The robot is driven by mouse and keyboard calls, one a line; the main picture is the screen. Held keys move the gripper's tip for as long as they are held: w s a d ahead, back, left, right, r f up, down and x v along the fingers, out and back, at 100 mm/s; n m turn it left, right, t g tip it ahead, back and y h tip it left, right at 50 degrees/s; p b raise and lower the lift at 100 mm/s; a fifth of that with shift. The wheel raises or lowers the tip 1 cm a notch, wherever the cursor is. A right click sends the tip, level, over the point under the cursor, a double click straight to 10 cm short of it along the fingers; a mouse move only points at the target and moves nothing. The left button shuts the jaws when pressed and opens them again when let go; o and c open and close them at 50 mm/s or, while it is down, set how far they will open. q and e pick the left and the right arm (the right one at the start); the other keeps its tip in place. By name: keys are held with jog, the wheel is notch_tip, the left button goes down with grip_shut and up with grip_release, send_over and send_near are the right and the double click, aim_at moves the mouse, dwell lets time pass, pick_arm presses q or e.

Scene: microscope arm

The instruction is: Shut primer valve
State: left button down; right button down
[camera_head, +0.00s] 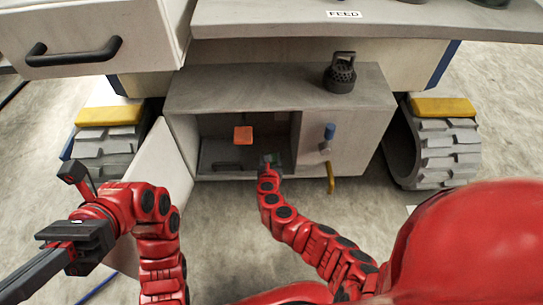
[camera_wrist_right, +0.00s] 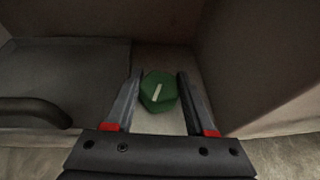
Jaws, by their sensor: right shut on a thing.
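A green faceted knob (camera_wrist_right: 158,91) with a pale line on its top sits low inside the open cabinet. The line is slanted, nearly along the gripper's fingers. My right gripper (camera_wrist_right: 160,95) has one finger on each side of the knob and is shut on it. In the head view my right gripper (camera_head: 269,160) reaches into the cabinet's lower right, and the knob is mostly hidden there. No label shows that tells whether this knob is the primer valve. My left gripper (camera_head: 62,240) is at the lower left, away from the cabinet; its jaw opening is unclear.
The cabinet (camera_head: 270,90) has its door (camera_head: 163,165) open at left. Inside are an orange block (camera_head: 243,135) and a dark panel with a handle (camera_wrist_right: 35,110). Right of the opening are a blue-handled fitting (camera_head: 329,131) and yellow spout (camera_head: 331,178). A drawer (camera_head: 80,50) juts out upper left.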

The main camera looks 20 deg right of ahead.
jog(key=shift+a+m+h, duration=0.2)
jog(key=shift+m+h, duration=0.3)
jog(key=shift+m+g+h, duration=0.4)
jog(key=shift+g+h, duration=0.1)
jog(key=shift+m+g+h, duration=0.3)
jog(key=shift+m+h, duration=0.1)
jog(key=shift+m, duration=0.1)
jog(key=m+g+h+b, duration=0.2)
jog(key=m+h, duration=0.1)
jog(key=shift+s+d+f+g, duration=0.1)
jog(key=shift+d+g, duration=0.05)
jog(key=shift+g, duration=0.25)
pick_arm(q)
jog(key=s+a+f+m+t+y, duration=0.2)
jog(key=s+a+f+t, duration=0.1)
jog(key=s+a+t, duration=0.3)
jog(key=shift+a+m+t, duration=0.15)
jog(key=shift+m+t, duration=0.25)
jog(key=shift+t, duration=0.6)
pick_arm(e)
jog(key=shift+m, duration=0.3)
jog(key=shift+c, duration=1.2)
grip_release()
